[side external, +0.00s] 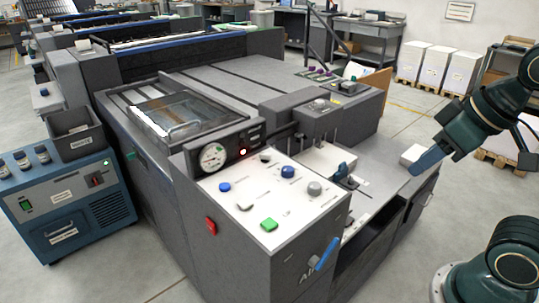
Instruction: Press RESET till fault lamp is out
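The white control panel (240,222) slopes on top of the grey machine. It carries a blue button (224,187), a grey-white button (245,206), a green button (268,225), a blue knob (288,172) and a grey knob (314,188). The labels are too small to read, so I cannot tell which is RESET. A red lamp (243,151) glows on the dark strip behind the panel, beside a round gauge (213,157).
A white block (411,154) shows just behind my gripper on the grey side table (385,170). A raised grey housing (320,115) stands behind the panel. A red switch (211,226) and a blue handle (327,253) are on the machine's sides. A blue unit (65,210) stands left.

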